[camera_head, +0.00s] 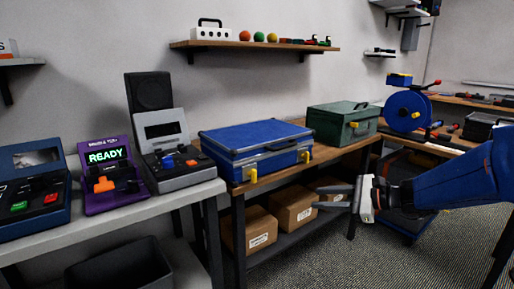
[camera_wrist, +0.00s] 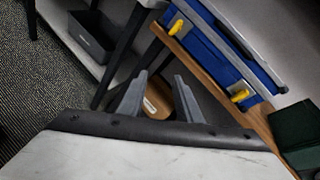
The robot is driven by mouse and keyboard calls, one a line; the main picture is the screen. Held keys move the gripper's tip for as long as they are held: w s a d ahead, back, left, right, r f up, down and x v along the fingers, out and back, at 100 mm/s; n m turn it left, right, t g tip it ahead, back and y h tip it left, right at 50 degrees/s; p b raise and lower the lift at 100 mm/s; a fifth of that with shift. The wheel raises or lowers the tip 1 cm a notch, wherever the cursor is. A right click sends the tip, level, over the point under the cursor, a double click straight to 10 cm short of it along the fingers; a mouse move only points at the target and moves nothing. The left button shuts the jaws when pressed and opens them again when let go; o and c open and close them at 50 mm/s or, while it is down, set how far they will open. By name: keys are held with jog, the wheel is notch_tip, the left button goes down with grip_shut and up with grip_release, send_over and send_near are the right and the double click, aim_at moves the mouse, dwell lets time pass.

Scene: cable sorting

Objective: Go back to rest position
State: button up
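My gripper (camera_head: 336,196) is at the right of the head view, held in the air in front of the wooden bench. Its fingers point left and stand apart with nothing between them. In the wrist view my gripper (camera_wrist: 160,98) also shows its two grey fingers spread, with a cardboard box visible in the gap beyond. My blue arm reaches in from the right edge. No cable shows in or near the gripper.
A closed blue case (camera_head: 255,148) and a green toolbox (camera_head: 343,121) sit on the wooden bench (camera_head: 290,172). Cardboard boxes (camera_head: 293,207) lie on its lower shelf. A purple device (camera_head: 108,178) reading READY stands on the left table. A blue reel (camera_head: 408,110) stands behind my arm.

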jog(key=s+a+f+n+g+h, duration=0.1)
jog(key=s+f+n+g+h, duration=0.1)
jog(key=s+n, duration=0.5)
jog(key=s+a+f+n+g+h, duration=0.1)
jog(key=s+f+n+g+h, duration=0.2)
jog(key=s, duration=0.8)
jog(key=s+d+f+n+t+h, duration=0.1)
jog(key=s+d+n+h, duration=0.5)
jog(key=s+d+n, duration=0.3)
jog(key=shift+s+d+f+t+h, duration=0.35)
jog(key=shift+s+d, duration=0.2)
jog(key=shift+s, duration=0.2)
